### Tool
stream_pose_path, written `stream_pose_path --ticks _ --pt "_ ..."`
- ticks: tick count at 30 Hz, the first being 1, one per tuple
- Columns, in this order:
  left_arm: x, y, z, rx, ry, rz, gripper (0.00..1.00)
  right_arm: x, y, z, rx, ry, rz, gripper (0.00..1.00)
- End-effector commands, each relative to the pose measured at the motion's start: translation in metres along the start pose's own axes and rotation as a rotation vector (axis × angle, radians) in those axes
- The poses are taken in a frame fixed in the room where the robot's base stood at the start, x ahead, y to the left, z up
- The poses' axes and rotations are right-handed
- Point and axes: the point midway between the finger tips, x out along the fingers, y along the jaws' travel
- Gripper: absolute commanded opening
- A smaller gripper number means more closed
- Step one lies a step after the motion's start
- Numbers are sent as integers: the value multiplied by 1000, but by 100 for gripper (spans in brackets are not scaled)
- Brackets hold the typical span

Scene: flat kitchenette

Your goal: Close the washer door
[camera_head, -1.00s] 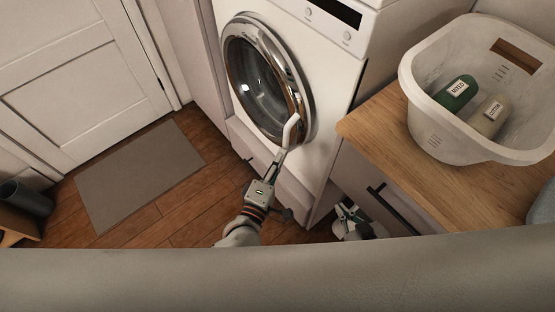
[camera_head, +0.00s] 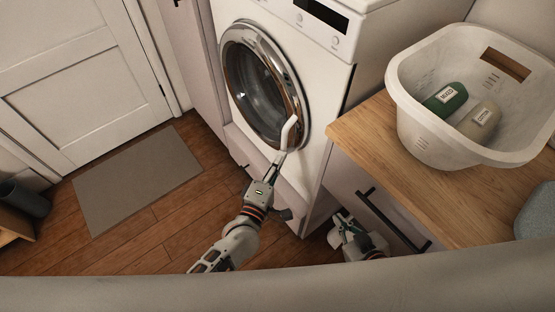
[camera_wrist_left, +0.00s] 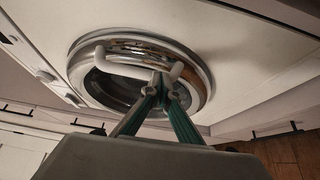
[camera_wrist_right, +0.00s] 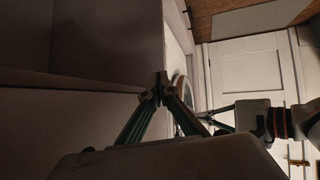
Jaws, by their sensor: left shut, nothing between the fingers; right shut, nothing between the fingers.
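The white washer (camera_head: 310,50) stands at the top middle of the head view. My right gripper (camera_head: 342,217) is low beside the counter, shut and empty (camera_wrist_right: 160,90).
A wooden counter (camera_head: 375,150) right of the washer holds a white basket (camera_head: 425,130) with a green bottle (camera_head: 446,98) and a beige bottle (camera_head: 479,121). A drawer handle (camera_head: 390,216) juts below. Open floor and a mat (camera_head: 135,180) lie left.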

Motion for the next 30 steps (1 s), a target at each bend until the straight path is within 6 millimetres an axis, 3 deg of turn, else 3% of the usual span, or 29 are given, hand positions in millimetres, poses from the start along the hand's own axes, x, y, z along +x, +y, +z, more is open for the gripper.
stream_pose_path --ticks 1,7,11,24,30 --pt "12 11 16 6 -27 10 0 0 0 1 0 0 0 0" --pt "10 11 16 7 -27 10 0 1 1 2 -2 -4 1 0" --pt "-2 10 15 6 -25 11 0 1 0 2 -1 -3 0 0" --pt "-95 5 1 0 -4 10 0 0 0 1 0 -1 0 0" --pt "-121 4 -2 0 2 12 0 0 0 1 0 -1 0 0"
